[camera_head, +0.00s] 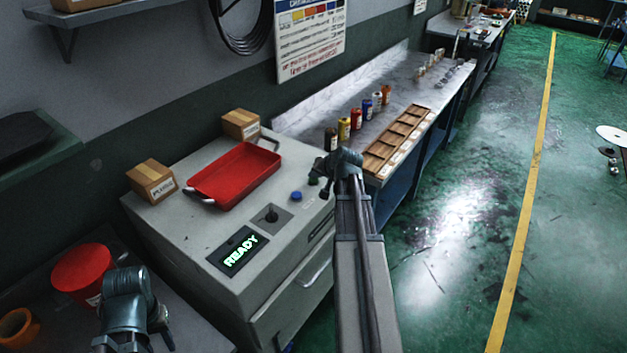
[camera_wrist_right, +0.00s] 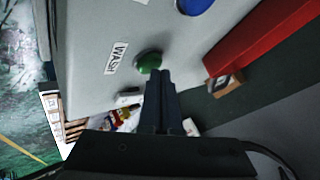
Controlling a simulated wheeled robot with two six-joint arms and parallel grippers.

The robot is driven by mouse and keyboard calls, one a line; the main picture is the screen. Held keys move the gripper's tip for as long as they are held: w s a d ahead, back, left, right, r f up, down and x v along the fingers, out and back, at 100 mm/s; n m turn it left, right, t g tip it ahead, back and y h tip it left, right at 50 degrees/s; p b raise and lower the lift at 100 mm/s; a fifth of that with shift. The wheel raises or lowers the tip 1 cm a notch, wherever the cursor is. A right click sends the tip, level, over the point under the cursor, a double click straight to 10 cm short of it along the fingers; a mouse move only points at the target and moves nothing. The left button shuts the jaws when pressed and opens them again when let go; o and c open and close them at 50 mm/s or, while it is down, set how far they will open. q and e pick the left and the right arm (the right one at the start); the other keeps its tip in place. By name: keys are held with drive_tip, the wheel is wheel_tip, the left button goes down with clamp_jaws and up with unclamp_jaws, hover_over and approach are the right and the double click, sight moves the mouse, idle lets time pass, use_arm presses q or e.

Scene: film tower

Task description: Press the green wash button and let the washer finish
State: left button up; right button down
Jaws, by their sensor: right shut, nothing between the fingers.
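The grey washer (camera_head: 190,235) stands in the middle of the head view, with its display (camera_head: 238,251) reading READY in green. The green wash button (camera_head: 313,181) is on its top and partly hidden by my right arm. My right gripper (camera_head: 325,190) is shut and empty. Its fingertips (camera_wrist_right: 160,75) appear very close to the button; I cannot tell whether they touch it. My left gripper (camera_head: 132,340) is at the lower left, its jaws unclear.
A blue button (camera_head: 296,196) and a joystick (camera_head: 272,214) are on the washer top. A red tray (camera_head: 236,175) and two cardboard boxes (camera_head: 151,180) also stand there. A bench (camera_head: 300,125) with several small canisters and a wooden rack (camera_head: 398,140) lies beyond.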

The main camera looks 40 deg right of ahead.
sight(315, 182)
drive_tip(key=shift+f, duration=0.3)
drive_tip(key=shift+r, duration=0.1)
idle(0.3)
drive_tip(key=shift+r+p, duration=0.7)
drive_tip(key=shift+r, duration=0.1)
drive_tip(key=shift+r, duration=0.1)
wheel_tip(315, 182, up, 5)
drive_tip(key=p, duration=0.5)
drive_tip(key=shift+s, duration=0.1)
idle(0.5)
